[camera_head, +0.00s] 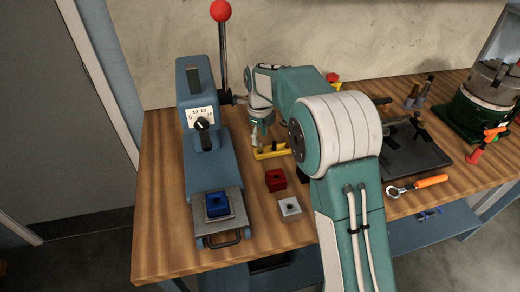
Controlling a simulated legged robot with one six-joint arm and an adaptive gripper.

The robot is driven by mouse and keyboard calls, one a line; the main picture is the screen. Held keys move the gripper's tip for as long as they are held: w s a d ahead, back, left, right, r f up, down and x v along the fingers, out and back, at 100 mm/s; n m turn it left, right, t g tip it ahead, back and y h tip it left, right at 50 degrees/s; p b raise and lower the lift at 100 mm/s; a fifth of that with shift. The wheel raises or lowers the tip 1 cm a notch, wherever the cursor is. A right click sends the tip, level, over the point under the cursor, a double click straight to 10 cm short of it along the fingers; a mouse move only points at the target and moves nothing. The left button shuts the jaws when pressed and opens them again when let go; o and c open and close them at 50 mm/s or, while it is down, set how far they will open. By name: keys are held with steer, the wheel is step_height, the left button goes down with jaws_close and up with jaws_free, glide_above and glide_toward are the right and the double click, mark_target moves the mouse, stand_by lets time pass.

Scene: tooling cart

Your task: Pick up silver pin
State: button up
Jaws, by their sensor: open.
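My gripper (260,134) is small in the head view, pointing down just above the back left of a yellow holder (272,152) on the bench. Its jaws are open. A small pale, silvery shape shows at the gripper's left side; I cannot tell whether it is the silver pin or part of a finger. No silver pin can be clearly made out elsewhere. My arm hides the right end of the yellow holder and the bench behind it.
A blue press (207,165) with a red-knobbed lever stands left, a blue block (217,204) on its plate. A red block (275,180) and a silver block (289,208) lie in front of the holder. A black plate (425,158), orange-handled tool (431,181) and green machine (468,122) are right.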

mark_target(260, 144)
step_height(260, 144, down, 5)
steer(key=shift+w+r, duration=0.1)
steer(key=shift+w, duration=0.05)
steer(key=shift+c, duration=0.3)
steer(key=shift+d, duration=0.1)
jaws_close()
